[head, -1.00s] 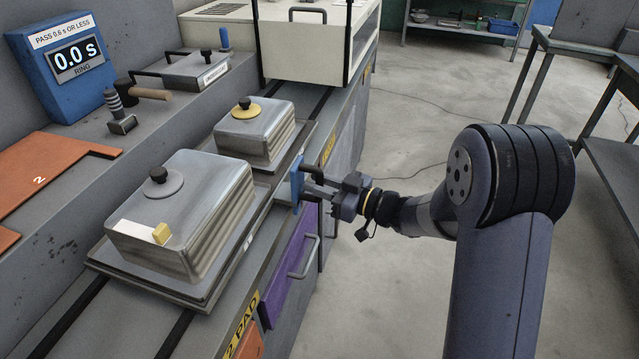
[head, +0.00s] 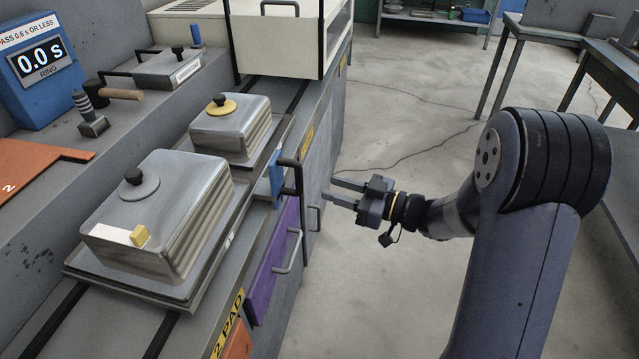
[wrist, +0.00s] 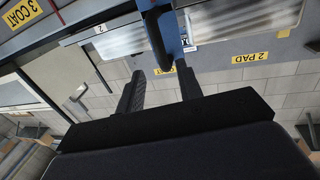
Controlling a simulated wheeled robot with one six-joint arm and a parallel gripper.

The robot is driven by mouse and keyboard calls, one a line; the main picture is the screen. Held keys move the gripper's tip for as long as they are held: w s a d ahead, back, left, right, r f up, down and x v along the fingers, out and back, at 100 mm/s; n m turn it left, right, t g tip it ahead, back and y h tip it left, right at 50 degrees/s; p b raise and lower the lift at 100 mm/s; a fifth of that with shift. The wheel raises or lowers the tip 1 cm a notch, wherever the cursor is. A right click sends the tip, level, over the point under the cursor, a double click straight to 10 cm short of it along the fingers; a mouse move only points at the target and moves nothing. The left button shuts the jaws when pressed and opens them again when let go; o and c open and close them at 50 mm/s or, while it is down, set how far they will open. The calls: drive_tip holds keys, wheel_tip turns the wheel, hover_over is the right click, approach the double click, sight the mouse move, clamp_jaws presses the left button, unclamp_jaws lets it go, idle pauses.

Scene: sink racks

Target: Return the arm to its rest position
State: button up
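My gripper (head: 347,193) is open and empty in the head view, held in the air to the right of the bench front. Its two fingers point left toward a blue plate with a black handle (head: 291,176) at the bench edge, with a clear gap between them. In the wrist view my gripper (wrist: 158,88) shows its two fingers apart, with the black handle (wrist: 155,42) beyond them. My arm reaches in from the lower right of the head view, bent at the elbow.
Two metal lidded boxes (head: 160,205) (head: 232,130) stand on the bench trays. A purple drawer (head: 270,262) and its handle project from the bench front. A dark table (head: 545,36) stands at the upper right. The floor (head: 400,130) between is clear except for a thin cable.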

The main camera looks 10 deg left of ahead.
sight(300, 180)
drive_tip(key=shift+s+d, duration=0.2)
drive_tip(key=shift+d, duration=0.4)
drive_tip(key=shift+a, duration=0.1)
drive_tip(key=x, duration=1)
drive_tip(key=shift+w+a, duration=0.1)
drive_tip(key=shift+a, duration=0.3)
drive_tip(key=shift+f, duration=0.1)
drive_tip(key=shift+s, duration=0.45)
drive_tip(key=shift+w, duration=0.1)
drive_tip(key=shift+d, duration=0.2)
